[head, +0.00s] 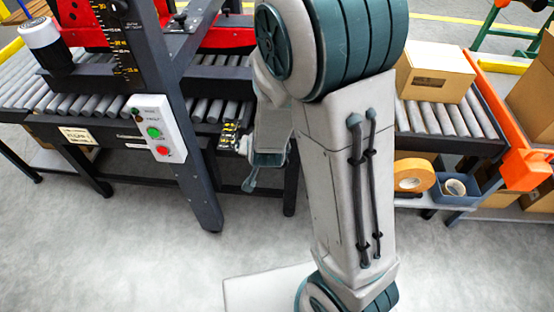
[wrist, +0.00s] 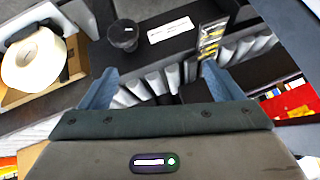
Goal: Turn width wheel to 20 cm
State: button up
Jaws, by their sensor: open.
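A black round knob (wrist: 124,36), which looks like the width wheel, sits on the dark machine frame at the top of the wrist view. A white label (wrist: 170,30) is beside it, and a yellow-and-black scale (wrist: 211,38) stands to its right. The scale also shows in the head view (head: 229,134), left of my arm; its reading is too small to tell. I cannot make out the knob in the head view. My gripper (wrist: 160,82) is open and empty, its blue-grey fingers apart and short of the knob in the picture. In the head view it is partly hidden by my arm.
Grey rollers (wrist: 155,84) lie beyond the fingers. A control box (head: 157,130) with green and red buttons hangs on the dark upright. A cardboard box (head: 434,72) sits on the right conveyor, with a tape roll (head: 412,175) below. The floor in front is clear.

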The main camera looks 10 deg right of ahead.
jog(key=s+d+f+n+t+h+b, duration=0.1)
jog(key=d+f+t+h+b, duration=0.15)
jog(key=f+t+b, duration=0.55)
jog(key=s+d+f+n+t+h+b, duration=0.1)
jog(key=f+h+b, duration=0.3)
jog(key=f, duration=0.8)
jog(key=shift+t+y, duration=0.3)
jog(key=shift+y, duration=0.25)
jog(key=b+x, duration=0.5)
jog(key=x, duration=0.9)
jog(key=shift+w+d+r, duration=0.1)
jog(key=c, duration=1)
